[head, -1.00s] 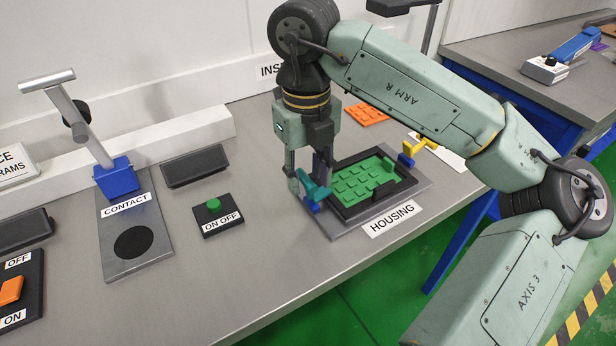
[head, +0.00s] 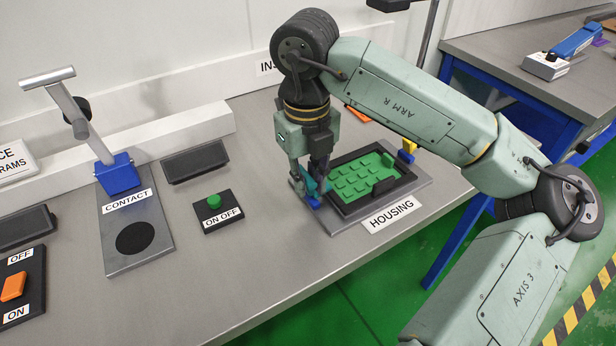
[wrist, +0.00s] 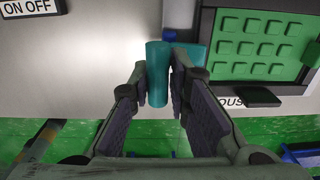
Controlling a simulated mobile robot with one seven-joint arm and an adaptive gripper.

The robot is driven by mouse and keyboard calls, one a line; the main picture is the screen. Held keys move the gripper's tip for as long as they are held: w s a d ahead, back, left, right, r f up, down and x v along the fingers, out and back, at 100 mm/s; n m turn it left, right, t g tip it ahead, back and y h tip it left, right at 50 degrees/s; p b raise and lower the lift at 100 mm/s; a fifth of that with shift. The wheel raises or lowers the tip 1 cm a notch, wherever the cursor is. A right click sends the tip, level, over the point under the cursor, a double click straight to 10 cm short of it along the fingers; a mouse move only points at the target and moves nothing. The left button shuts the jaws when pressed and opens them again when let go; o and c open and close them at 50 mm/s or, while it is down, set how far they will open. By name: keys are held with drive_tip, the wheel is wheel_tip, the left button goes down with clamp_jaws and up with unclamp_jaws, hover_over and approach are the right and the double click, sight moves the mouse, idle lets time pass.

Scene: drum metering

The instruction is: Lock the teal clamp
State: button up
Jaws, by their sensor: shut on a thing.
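The teal clamp (head: 313,186) sits on a blue base (head: 312,202) at the left side of the housing fixture (head: 345,226). In the head view it is mostly hidden by my gripper (head: 310,190). In the wrist view its teal handle (wrist: 157,72) is between my two fingers, and my gripper (wrist: 157,84) is shut on it. Another teal part (wrist: 190,52) shows behind the right finger. A green studded board (head: 360,175) lies in the fixture's black frame. I cannot tell whether the clamp is locked.
A yellow clamp (head: 407,150) stands at the far right corner of the fixture, partly behind my arm. The green ON OFF button (head: 214,201) is on the left, and the CONTACT stand (head: 125,267) is farther left. The bench front edge is close to the fixture.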

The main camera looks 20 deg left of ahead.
clamp_jaws()
drive_tip(key=shift+w+d+f+g+y+b, duration=0.25)
drive_tip(key=shift+g+y+b, duration=0.2)
drive_tip(key=shift+b, duration=0.35)
drive_tip(key=shift+w+g+y+b, duration=0.2)
drive_tip(key=shift+g+y+b, duration=0.05)
drive_tip(key=shift+g+b, duration=0.1)
drive_tip(key=shift+d+r+g, duration=0.1)
drive_tip(key=shift+r+g, duration=0.2)
drive_tip(key=o, duration=0.8)
unclamp_jaws()
